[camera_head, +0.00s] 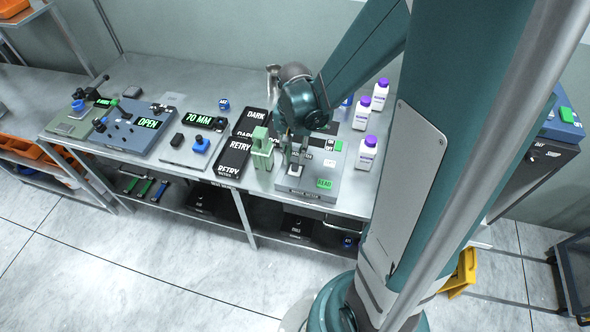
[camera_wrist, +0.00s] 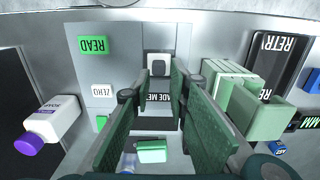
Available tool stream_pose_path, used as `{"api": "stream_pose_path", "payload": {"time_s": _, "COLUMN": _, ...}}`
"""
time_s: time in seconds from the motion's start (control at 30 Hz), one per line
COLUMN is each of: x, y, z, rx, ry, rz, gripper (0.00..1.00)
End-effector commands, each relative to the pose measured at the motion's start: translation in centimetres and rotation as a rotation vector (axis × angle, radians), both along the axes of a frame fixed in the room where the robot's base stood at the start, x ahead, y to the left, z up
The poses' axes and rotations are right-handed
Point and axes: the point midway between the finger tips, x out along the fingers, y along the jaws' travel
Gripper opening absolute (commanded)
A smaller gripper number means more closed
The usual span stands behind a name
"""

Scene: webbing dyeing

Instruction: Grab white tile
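A small white tile (camera_wrist: 159,66) with a dark grey square on its face lies on the grey shade meter (camera_wrist: 101,68), near the meter's front edge. In the head view the white tile (camera_head: 295,170) shows as a light patch just below my gripper (camera_head: 296,154). In the wrist view my gripper (camera_wrist: 160,84) is open, with its two green pads apart and the tile seen beyond and between their tips. Nothing is held between the pads. Whether the tips touch the meter cannot be told.
A pale green block-like stand (camera_head: 262,150) is close to the left of my gripper. The meter has a green READ button (camera_head: 324,184) and a white ZERO button (camera_head: 329,163). White bottles with purple caps (camera_head: 367,152) stand to the right. Dark RETRY trays (camera_head: 233,158) lie left.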

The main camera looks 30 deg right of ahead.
Motion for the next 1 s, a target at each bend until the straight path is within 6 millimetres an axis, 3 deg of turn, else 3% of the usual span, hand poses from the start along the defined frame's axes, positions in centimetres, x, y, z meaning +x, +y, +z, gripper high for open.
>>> {"api": "stream_pose_path", "payload": {"time_s": 0.57, "x": 0.0, "y": 0.0, "z": -0.6, "rx": 0.000, "ry": 0.000, "rz": 0.000, "gripper": 0.18}}
{"api": "stream_pose_path", "payload": {"time_s": 1.0, "x": -0.1, "y": -0.1, "z": -4.1, "rx": 0.000, "ry": 0.000, "rz": 0.000, "gripper": 0.18}}
